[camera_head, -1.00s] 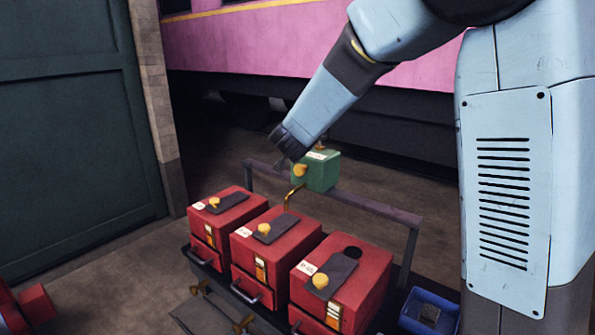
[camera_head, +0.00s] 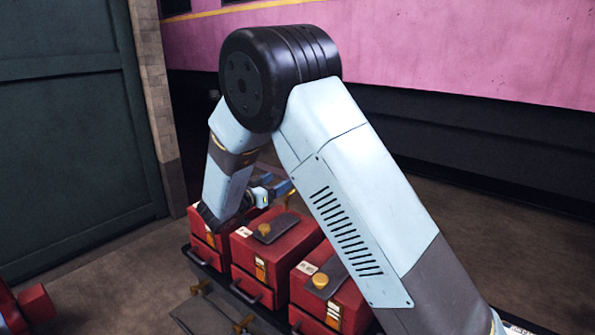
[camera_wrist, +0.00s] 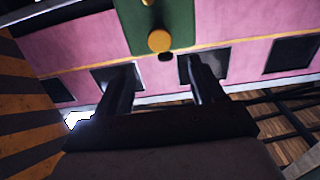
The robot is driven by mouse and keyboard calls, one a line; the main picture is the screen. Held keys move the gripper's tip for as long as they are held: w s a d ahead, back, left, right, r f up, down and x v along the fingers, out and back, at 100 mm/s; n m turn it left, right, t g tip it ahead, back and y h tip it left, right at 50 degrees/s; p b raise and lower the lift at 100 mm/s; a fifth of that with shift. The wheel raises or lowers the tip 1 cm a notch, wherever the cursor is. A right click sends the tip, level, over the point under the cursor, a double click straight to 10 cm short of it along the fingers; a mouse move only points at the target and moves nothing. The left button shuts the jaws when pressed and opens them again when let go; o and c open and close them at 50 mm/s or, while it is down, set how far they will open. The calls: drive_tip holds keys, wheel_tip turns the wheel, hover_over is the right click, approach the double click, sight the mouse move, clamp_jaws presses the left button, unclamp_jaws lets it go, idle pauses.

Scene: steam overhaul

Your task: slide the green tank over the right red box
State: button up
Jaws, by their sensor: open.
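The green tank (camera_wrist: 178,22) with its yellow knob shows at the top of the wrist view, beyond my fingertips and apart from them. In the head view my arm hides the tank. My gripper (camera_wrist: 160,70) is open and empty, its two dark fingers spread below the knob.
The middle red box (camera_head: 264,271) and left red box (camera_head: 206,247) stand in a row with the right one, with handles in front. My arm passes low over the row. A pink carriage (camera_head: 450,50) stands behind, a dark green door (camera_head: 70,130) at left.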

drive_tip(key=x, duration=1.2)
drive_tip(key=shift+d, duration=0.1)
